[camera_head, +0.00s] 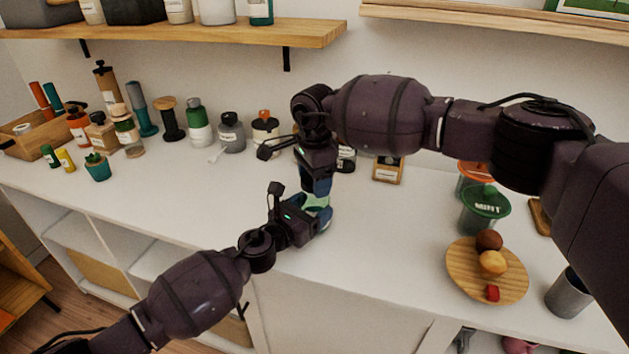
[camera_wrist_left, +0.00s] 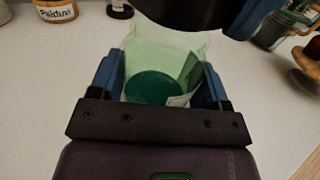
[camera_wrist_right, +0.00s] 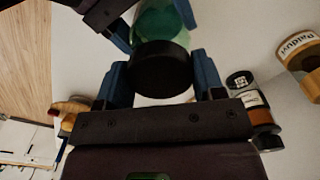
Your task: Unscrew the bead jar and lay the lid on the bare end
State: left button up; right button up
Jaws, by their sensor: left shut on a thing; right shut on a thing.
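The bead jar (camera_head: 316,201) is a pale green see-through jar on the white counter, mostly hidden by my grippers in the head view. In the left wrist view the jar body (camera_wrist_left: 165,55) shows dark green contents, and my left gripper (camera_wrist_left: 160,88) is shut around it. My right gripper (camera_wrist_right: 160,75) is above, pointing down, shut on the black lid (camera_wrist_right: 160,70). The lid sits against the jar's top in the right wrist view, with the green jar (camera_wrist_right: 160,20) beyond it. I cannot tell whether the thread is loose.
Several bottles and jars line the counter's back left, including a grey bottle (camera_head: 232,133). A round wooden board (camera_head: 460,279) with food, a green-lidded mint tub (camera_head: 484,205) and a metal cup (camera_head: 568,294) stand at right. The counter (camera_head: 375,235) between is clear.

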jog(key=shift+r, duration=0.5)
jog(key=shift+r, duration=2)
pick_arm(q)
jog(key=o, duration=1.8)
jog(key=shift+s, duration=0.1)
